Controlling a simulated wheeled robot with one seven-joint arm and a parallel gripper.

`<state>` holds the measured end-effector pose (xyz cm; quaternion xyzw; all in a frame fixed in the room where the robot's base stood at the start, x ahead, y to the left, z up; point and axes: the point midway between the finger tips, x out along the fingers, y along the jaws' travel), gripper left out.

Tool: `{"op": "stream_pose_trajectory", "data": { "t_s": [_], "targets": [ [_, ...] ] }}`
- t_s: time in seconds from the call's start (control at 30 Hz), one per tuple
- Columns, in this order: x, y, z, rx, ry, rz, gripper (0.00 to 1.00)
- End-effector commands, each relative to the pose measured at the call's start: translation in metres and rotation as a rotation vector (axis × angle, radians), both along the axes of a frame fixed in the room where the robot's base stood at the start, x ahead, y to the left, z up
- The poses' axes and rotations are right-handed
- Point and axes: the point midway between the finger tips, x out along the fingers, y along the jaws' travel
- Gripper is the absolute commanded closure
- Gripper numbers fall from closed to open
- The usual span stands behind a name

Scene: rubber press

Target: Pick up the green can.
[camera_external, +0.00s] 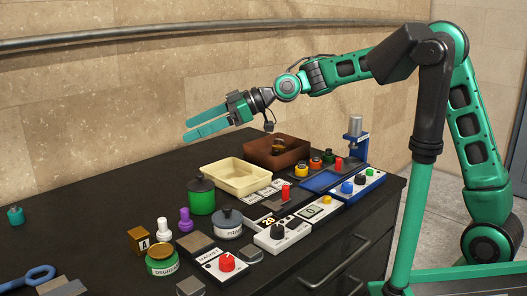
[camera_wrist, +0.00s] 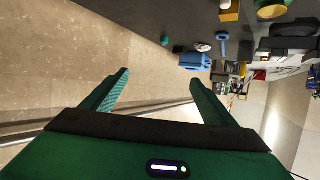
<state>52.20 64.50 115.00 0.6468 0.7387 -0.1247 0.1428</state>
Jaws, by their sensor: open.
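The green can (camera_external: 201,198) stands upright on the dark bench in the external view, with a black lid and knob on top. I cannot make it out in the wrist view. My gripper (camera_external: 188,129) is open and empty, high above the back part of the bench. Its two green fingers point left, well above the can and apart from it. The wrist view shows the fingers (camera_wrist: 159,77) spread with nothing between them.
A cream tray (camera_external: 262,176) and a brown bin (camera_external: 300,157) stand behind and right of the can. The bench's back left is mostly clear.

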Motion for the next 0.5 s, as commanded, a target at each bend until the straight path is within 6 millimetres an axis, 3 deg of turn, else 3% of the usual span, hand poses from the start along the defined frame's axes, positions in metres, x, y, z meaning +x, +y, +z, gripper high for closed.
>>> {"op": "stream_pose_trajectory", "data": {
  "t_s": [0.03, 0.1, 0.5],
  "targets": [
    [0.005, -0.003, -0.025, -0.015, 0.005, -0.009, 0.2],
    [0.004, -0.003, -0.047, -0.016, 0.006, -0.009, 0.2],
    [0.005, -0.004, -0.164, -0.016, 0.004, -0.012, 0.2]
  ]
}}
